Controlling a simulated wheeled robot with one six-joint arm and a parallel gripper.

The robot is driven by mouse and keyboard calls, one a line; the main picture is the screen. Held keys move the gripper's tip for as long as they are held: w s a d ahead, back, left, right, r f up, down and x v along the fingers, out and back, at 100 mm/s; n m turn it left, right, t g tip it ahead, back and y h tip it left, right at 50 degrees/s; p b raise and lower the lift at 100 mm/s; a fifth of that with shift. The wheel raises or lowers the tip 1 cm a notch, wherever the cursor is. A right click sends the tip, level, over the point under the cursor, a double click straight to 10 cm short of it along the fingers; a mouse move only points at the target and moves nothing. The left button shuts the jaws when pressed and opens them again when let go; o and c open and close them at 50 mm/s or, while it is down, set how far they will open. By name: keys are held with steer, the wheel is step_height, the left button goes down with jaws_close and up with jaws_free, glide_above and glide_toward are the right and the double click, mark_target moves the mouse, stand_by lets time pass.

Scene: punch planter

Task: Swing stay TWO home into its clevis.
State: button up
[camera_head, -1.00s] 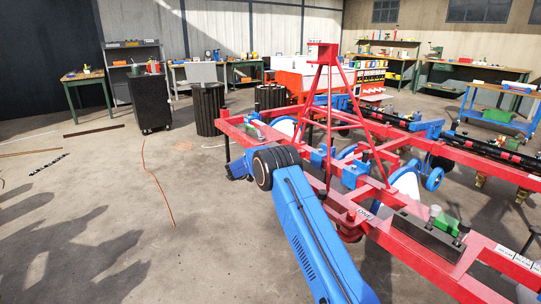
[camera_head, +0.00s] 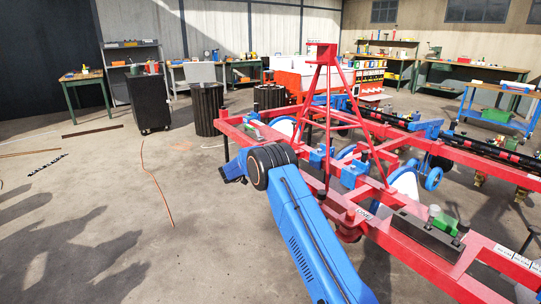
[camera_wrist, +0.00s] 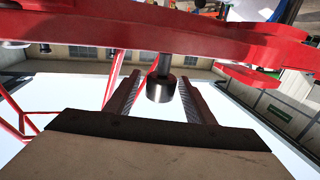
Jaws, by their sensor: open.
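My gripper (camera_wrist: 159,76) is open in the wrist view, its two dark fingers apart. A dark round knob on a short stem (camera_wrist: 160,90) hangs below a red bar (camera_wrist: 130,32) and shows between the fingers, with a gap on each side. I cannot tell whether this knob belongs to stay TWO. The red planter frame (camera_head: 400,236) stands to the right in the head view, with my blue arm in front of its near side. My gripper is not distinguishable there. I cannot pick out stay TWO or its clevis with certainty in either view.
A red A-shaped tower (camera_head: 327,110) rises from the frame. A green block (camera_head: 446,223) and small posts stand on the near beam. A black cabinet (camera_head: 149,102) and dark bins (camera_head: 207,108) stand behind. The floor at left is mostly clear, with a thin orange line.

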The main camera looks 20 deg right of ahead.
steer(key=v, duration=1.3)
steer(key=shift+s+a, duration=0.25)
steer(key=shift+a, duration=0.1)
step_height(320, 180, up, 20)
steer(key=s+n+t+y, duration=0.2)
steer(key=n+t+y, duration=0.2)
steer(key=t+y, duration=0.3)
steer(key=s+a+r+n+g+y, duration=0.1)
steer(key=s+r+n+y, duration=0.6)
steer(key=s, duration=0.9)
steer(key=s+d+g+y, duration=0.1)
steer(key=s+g+y, duration=0.3)
steer(key=s, duration=1.8)
steer(key=s+d+f+g+h, duration=0.1)
steer(key=s+f, duration=0.4)
steer(key=s, duration=0.6)
steer(key=s+d+f+g+h, duration=0.1)
steer(key=s+d+f+g, duration=0.2)
steer(key=s, duration=0.9)
steer(key=s+d+f+g, duration=0.2)
steer(key=s+d+f, duration=0.2)
steer(key=s+f, duration=0.3)
steer(key=s, duration=0.5)
steer(key=shift+d+f+n+g+h, duration=0.15)
steer(key=shift+d+n+g+h, duration=0.15)
steer(key=shift+g+h, duration=0.1)
